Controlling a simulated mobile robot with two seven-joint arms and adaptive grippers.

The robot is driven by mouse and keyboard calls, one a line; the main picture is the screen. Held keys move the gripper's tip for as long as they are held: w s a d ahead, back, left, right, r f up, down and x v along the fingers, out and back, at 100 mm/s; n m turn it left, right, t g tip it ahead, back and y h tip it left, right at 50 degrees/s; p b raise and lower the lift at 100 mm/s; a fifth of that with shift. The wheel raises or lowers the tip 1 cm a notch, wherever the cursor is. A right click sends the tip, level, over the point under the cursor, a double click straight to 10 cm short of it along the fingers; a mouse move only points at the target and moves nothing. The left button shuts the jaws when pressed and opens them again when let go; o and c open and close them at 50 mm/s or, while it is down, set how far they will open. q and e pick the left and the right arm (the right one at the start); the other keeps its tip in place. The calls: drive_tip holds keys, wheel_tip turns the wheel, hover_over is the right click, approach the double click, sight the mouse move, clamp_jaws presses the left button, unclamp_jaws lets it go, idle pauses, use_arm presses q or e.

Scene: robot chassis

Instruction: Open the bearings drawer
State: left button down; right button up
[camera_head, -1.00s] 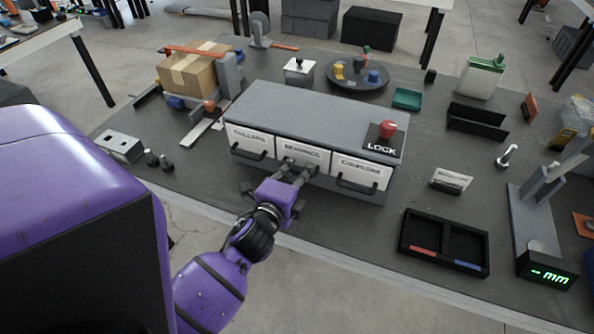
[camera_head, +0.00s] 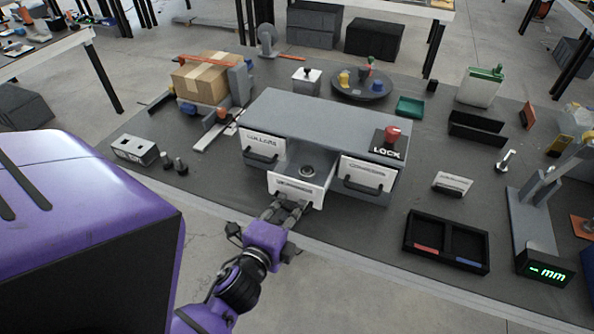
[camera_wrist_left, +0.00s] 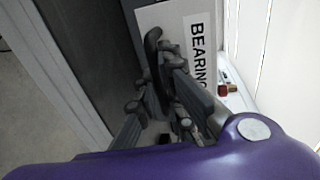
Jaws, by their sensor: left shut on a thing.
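The bearings drawer (camera_head: 296,188) is the middle one of three in the grey cabinet (camera_head: 325,118). It is pulled out toward me, and a round dark bearing (camera_head: 307,171) lies inside it. My left gripper (camera_head: 286,207) is at the drawer's front, shut on its black handle (camera_wrist_left: 153,50). In the left wrist view the white drawer front with the label "BEARING" (camera_wrist_left: 197,55) shows right behind the fingers (camera_wrist_left: 170,85). The left drawer (camera_head: 262,147) and the right drawer (camera_head: 366,175) are closed. My right gripper does not show.
A red knob (camera_head: 391,134) marked LOCK stands on the cabinet's right end. A black divided tray (camera_head: 447,243) lies to the right, near the table's front edge. A grey block with holes (camera_head: 135,149) stands to the left. The floor in front of the table is clear.

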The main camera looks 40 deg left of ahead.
use_arm(q)
drive_tip(key=v, duration=0.3)
drive_tip(key=shift+s+f, duration=0.3)
drive_tip(key=shift+s, duration=0.05)
use_arm(e)
drive_tip(key=shift+w+a+r, duration=0.1)
drive_tip(key=shift+w+r, duration=0.1)
drive_tip(key=shift+w, duration=0.15)
drive_tip(key=shift+s, duration=0.15)
use_arm(q)
drive_tip(key=c, duration=2.1)
unclamp_jaws()
drive_tip(key=v, duration=0.7)
drive_tip(key=shift+s+d+r, duration=0.1)
drive_tip(key=shift+s, duration=0.2)
